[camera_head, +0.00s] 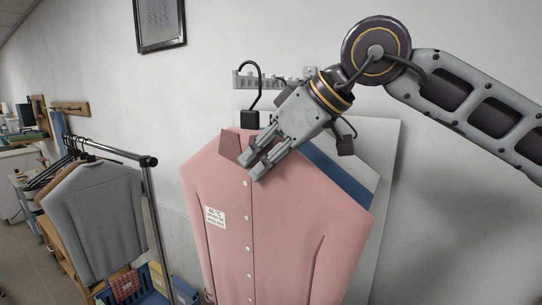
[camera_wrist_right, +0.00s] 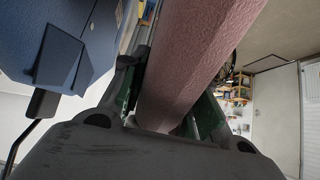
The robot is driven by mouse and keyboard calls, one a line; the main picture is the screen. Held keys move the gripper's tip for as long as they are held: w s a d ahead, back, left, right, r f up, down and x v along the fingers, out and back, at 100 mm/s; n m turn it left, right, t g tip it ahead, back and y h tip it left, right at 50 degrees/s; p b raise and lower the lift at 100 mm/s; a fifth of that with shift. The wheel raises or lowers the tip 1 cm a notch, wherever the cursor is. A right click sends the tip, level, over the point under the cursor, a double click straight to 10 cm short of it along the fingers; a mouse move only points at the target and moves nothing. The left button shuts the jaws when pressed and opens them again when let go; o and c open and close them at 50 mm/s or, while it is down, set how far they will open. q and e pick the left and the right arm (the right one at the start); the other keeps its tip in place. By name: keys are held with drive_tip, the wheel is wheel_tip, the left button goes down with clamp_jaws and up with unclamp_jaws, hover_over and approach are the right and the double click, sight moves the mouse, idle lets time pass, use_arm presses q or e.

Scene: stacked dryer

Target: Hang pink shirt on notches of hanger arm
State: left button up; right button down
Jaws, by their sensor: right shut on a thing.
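The pink shirt (camera_head: 275,235) hangs upright in front of the wall, with a white label on its front. My right gripper (camera_head: 252,168) is shut on it near the collar; the pink cloth (camera_wrist_right: 190,60) fills the space between the fingers in the wrist view. A black hanger hook (camera_head: 250,80) with a dark block rises above the collar. It overlaps the grey notched hanger arm (camera_head: 285,83) on the wall; I cannot tell whether it rests in a notch. My gripper and wrist hide part of the arm and the collar. My left gripper is out of view.
A blue shirt (camera_head: 340,178) hangs just behind the pink one, before a white panel (camera_head: 385,145). It also shows in the wrist view (camera_wrist_right: 40,30). At left, a rack (camera_head: 115,150) holds a grey shirt (camera_head: 95,215). A framed picture (camera_head: 160,22) hangs above.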

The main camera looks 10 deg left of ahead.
drive_tip(key=shift+w+a, duration=0.15)
drive_tip(key=shift+a, duration=0.25)
drive_tip(key=shift+a+f+b, duration=0.15)
drive_tip(key=shift+f+b, duration=0.3)
drive_tip(key=shift+f, duration=0.25)
drive_tip(key=c, duration=1)
unclamp_jaws()
drive_tip(key=shift+r, duration=0.1)
drive_tip(key=v, duration=1.1)
drive_tip(key=shift+d+r, duration=0.2)
drive_tip(key=shift+d, duration=0.15)
